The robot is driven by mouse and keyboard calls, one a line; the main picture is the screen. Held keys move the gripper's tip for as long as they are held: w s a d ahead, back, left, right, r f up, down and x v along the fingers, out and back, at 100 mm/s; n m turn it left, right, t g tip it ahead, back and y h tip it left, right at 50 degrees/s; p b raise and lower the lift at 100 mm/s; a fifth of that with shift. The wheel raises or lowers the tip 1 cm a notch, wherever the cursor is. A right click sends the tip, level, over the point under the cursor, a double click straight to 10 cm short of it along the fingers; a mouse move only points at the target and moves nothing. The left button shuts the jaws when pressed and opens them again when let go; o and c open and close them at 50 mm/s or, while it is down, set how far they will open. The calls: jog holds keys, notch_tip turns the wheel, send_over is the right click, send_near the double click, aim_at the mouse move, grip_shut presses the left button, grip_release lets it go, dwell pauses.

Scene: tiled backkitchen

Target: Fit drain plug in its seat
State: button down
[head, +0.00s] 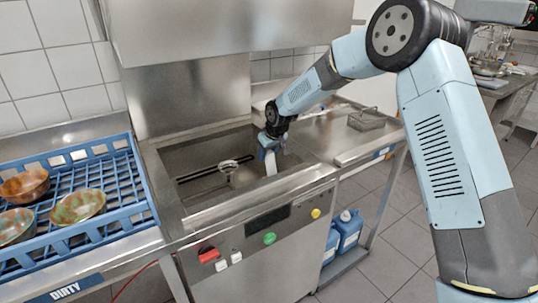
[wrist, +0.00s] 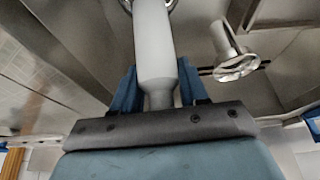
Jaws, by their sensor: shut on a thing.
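The drain plug (wrist: 153,40) is a long pale grey tube, thicker in the middle, with a narrower neck near my gripper. My gripper (wrist: 158,78) is shut on this neck, with a blue finger on each side. In the head view my gripper (head: 269,146) is inside the steel basin, toward its right side, and the plug (head: 271,163) points down from it. A shiny ring (wrist: 171,5) shows around the plug's far end at the wrist view's top edge. I cannot tell whether it is the seat or whether the plug touches it.
A metal post with a ring-shaped top (head: 228,167) stands left of the plug in the basin. The basin rim (head: 215,211) surrounds my gripper. A blue rack (head: 142,178) with several bowls is at left. A steel counter (head: 345,137) is at right.

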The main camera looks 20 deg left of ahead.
aim_at(268, 169)
jog(key=shift+a+f, duration=0.15)
jog(key=shift+f, duration=2.45)
dwell(1.3)
jog(key=shift+s+f, duration=0.1)
jog(key=shift+f, duration=0.2)
jog(key=shift+s+f, duration=0.1)
jog(key=shift+f, duration=0.6)
grip_release()
jog(key=shift+d, duration=0.2)
dwell(0.5)
jog(key=shift+w+a+r, duration=0.15)
jog(key=shift+w+r, duration=0.05)
jog(key=shift+r, duration=0.8)
jog(key=shift+w+a+r, duration=0.1)
jog(key=shift+w+r, duration=0.05)
jog(key=shift+r, duration=3.05)
